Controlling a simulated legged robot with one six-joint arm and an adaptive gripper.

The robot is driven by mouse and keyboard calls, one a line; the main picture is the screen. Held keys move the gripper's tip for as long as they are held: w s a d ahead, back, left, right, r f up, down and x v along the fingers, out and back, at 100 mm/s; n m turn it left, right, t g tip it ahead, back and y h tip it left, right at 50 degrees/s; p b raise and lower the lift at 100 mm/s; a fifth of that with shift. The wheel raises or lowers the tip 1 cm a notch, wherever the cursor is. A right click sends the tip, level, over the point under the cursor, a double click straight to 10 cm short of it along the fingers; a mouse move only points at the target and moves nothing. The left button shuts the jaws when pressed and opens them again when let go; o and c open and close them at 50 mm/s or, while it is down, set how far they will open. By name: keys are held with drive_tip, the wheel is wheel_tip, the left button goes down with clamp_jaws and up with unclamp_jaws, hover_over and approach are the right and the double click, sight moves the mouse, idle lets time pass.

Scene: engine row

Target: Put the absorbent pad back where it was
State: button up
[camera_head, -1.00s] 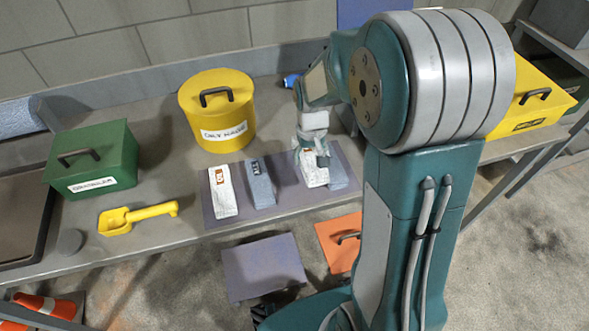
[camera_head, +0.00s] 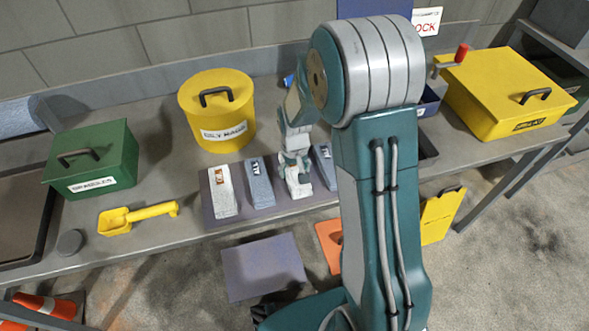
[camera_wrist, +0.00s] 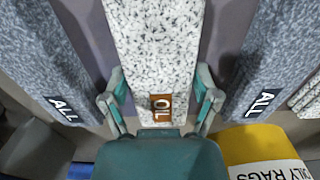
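The white speckled absorbent pad (camera_head: 299,187), marked OIL, is between the fingers of my gripper (camera_head: 295,160). In the wrist view the pad (camera_wrist: 155,50) runs lengthwise away from the camera, and the gripper (camera_wrist: 160,95) has one finger along each long side, apparently touching. The pad is over the purple-grey mat (camera_head: 240,211), between two blue-grey ALL pads, the left one (camera_head: 259,183) and the right one (camera_head: 324,164). I cannot tell whether its underside touches the mat. Another white pad (camera_head: 223,192) lies at the mat's left end.
A yellow oily-rags can (camera_head: 215,110) stands behind the mat. A green box (camera_head: 93,160) and yellow scoop (camera_head: 138,217) are to the left. A yellow case (camera_head: 505,95) is at the right. My arm hides part of the bench.

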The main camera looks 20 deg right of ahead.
sight(295, 169)
drive_tip(key=shift+o, duration=1.2)
drive_tip(key=shift+r, duration=0.15)
wheel_tip(295, 169, up, 11)
drive_tip(key=s+r+t, duration=0.3)
drive_tip(key=s+r, duration=0.6)
drive_tip(key=r, duration=0.2)
drive_tip(key=s+r+t, duration=0.2)
drive_tip(key=s+r, duration=0.2)
drive_tip(key=s, duration=0.8)
drive_tip(key=shift+t, duration=0.3)
